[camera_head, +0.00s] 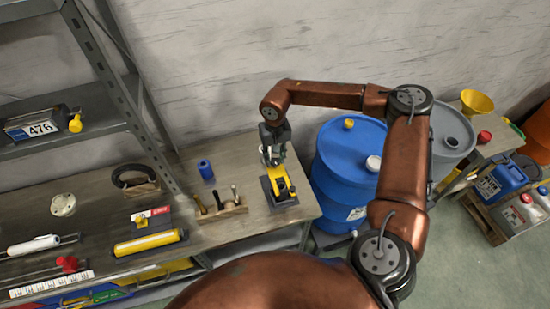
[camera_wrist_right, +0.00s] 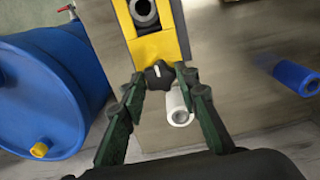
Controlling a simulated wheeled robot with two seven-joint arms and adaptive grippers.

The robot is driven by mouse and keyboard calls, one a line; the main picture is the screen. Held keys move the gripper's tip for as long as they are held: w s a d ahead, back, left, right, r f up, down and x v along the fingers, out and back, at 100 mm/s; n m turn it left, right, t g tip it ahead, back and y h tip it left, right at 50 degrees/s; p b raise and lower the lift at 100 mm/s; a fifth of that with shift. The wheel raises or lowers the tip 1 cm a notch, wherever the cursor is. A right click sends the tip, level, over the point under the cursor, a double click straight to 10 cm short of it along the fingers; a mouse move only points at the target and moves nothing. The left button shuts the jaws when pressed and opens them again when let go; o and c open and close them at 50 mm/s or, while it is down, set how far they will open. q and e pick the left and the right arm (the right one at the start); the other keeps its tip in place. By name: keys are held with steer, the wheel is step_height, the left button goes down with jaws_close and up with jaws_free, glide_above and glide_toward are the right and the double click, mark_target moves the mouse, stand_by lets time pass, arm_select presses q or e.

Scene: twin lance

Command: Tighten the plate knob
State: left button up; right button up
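The yellow fixture (camera_head: 278,182) stands on a dark base at the right end of the workbench. In the right wrist view its yellow plate (camera_wrist_right: 160,47) carries a black knob (camera_wrist_right: 157,75) with a white mark at its lower edge. My right gripper (camera_head: 273,157) is above the fixture, pointing down. In the wrist view the dark green fingers (camera_wrist_right: 161,83) are spread, with their tips on either side of the knob. I cannot tell whether they touch it. A white cylinder (camera_wrist_right: 178,106) shows between the fingers. My left gripper is out of view.
A wooden holder with tools (camera_head: 221,207) and a blue cylinder (camera_head: 205,169) stand left of the fixture. A large blue drum (camera_head: 345,160) is close on the right, beyond the bench edge. A metal shelf (camera_head: 75,120) rises at the left.

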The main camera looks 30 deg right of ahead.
steer(key=c, duration=0.5)
steer(key=shift+c, duration=0.2)
